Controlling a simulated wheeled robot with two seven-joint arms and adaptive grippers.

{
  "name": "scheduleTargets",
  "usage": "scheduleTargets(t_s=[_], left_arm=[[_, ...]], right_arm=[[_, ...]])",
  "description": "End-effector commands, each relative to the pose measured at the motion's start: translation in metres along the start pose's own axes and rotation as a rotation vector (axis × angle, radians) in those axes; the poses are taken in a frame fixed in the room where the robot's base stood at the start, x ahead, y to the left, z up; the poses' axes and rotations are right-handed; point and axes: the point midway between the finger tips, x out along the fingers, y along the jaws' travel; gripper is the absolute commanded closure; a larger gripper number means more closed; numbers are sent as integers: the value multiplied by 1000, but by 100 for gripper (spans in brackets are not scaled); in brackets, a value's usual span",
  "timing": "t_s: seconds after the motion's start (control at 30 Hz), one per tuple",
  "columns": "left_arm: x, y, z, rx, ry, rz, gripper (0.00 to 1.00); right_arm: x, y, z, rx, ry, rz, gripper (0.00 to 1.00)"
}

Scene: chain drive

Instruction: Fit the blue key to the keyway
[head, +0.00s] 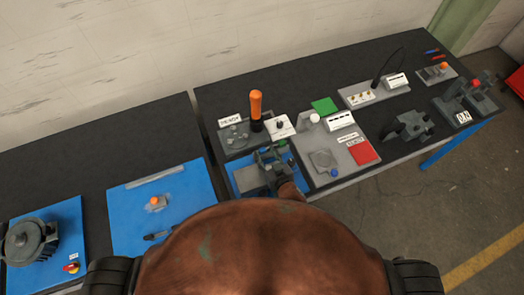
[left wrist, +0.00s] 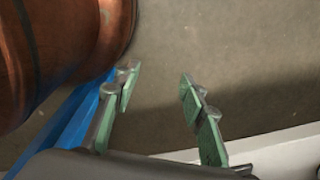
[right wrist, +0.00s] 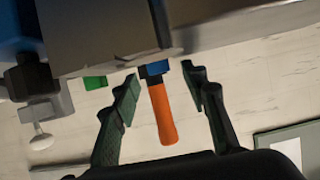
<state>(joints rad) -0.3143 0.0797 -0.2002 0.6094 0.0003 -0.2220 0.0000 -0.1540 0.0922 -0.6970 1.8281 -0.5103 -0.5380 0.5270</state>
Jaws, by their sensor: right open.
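I cannot pick out the blue key or the keyway with certainty. A small blue piece (right wrist: 154,68) shows between my right fingertips, above an orange handle (right wrist: 164,115) in the picture; I cannot tell if it is the key. My right gripper (right wrist: 160,75) is open, its two fingers apart on either side of the handle's line. In the head view the right gripper (head: 270,158) is over a blue mat, in front of the upright orange handle (head: 256,104). My left gripper (left wrist: 157,78) is open and empty over the floor; it does not show in the head view.
A grey board (head: 318,178) with a red square and a green square lies right of the gripper. Dark fixtures (head: 408,126) stand farther right. A blue mat (head: 190,185) with an orange-topped part is at left. Tiny red and blue strips lie back right.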

Motion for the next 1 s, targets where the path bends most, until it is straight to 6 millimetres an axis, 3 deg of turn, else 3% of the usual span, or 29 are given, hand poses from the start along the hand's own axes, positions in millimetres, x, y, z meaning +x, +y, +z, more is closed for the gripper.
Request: scheduleTargets(t_s=[0.23, 0.4, 0.53, 1.0], left_arm=[[-3, -2, -13, 3, 16, -2, 62], [-3, -3, -33, 7, 43, -3, 62], [-3, -4, -35, 7, 45, -3, 62], [-3, -2, -15, 3, 19, -2, 62]], right_arm=[[32, -1, 1, 0, 2, -1, 59], [36, -1, 2, 1, 1, -1, 59], [36, -1, 2, 1, 1, -1, 60], [36, -1, 2, 1, 1, -1, 92]])
